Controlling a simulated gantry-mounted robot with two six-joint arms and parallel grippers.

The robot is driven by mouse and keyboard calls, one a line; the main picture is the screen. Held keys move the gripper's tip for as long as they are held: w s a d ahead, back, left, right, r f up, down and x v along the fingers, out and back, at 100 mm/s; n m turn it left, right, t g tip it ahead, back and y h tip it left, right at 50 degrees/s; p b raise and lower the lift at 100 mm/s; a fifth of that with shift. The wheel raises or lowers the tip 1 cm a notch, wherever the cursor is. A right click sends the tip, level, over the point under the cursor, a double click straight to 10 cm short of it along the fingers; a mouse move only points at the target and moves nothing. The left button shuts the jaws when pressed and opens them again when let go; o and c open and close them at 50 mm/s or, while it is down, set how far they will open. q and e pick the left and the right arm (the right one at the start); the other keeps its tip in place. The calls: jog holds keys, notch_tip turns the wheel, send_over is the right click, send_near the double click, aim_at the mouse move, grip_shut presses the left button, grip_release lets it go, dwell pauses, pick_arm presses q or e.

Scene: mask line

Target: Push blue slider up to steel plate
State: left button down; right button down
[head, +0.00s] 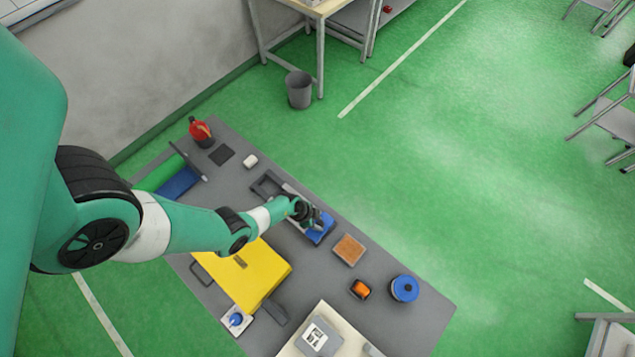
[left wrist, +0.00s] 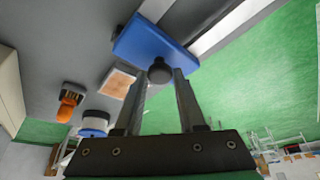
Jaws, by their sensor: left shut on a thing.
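The blue slider (head: 321,233) sits at the near right end of a pale straight rail (head: 293,190) on the grey table. In the left wrist view the blue slider (left wrist: 148,36) is a flat block with a dark round knob (left wrist: 160,71). My left gripper (head: 311,218) is over the slider, and its two fingers (left wrist: 160,76) are shut on the knob. A dark grey frame (head: 266,186) lies at the rail's other end. I cannot clearly make out the steel plate. My right gripper is not in view.
A tan square (head: 349,250), an orange-and-black item (head: 360,289) and a blue spool (head: 404,288) stand to the right of the slider. A yellow box (head: 256,277) lies below my left arm. A white block (head: 250,161) lies past the frame.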

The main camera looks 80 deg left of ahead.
pick_arm(q)
jog(key=c, duration=0.5)
grip_release()
jog(key=shift+w+d, duration=0.15)
jog(key=shift+d, duration=0.1)
jog(key=shift+a, duration=0.1)
jog(key=shift+p+v, duration=2.95)
jog(key=shift+v, duration=2.85)
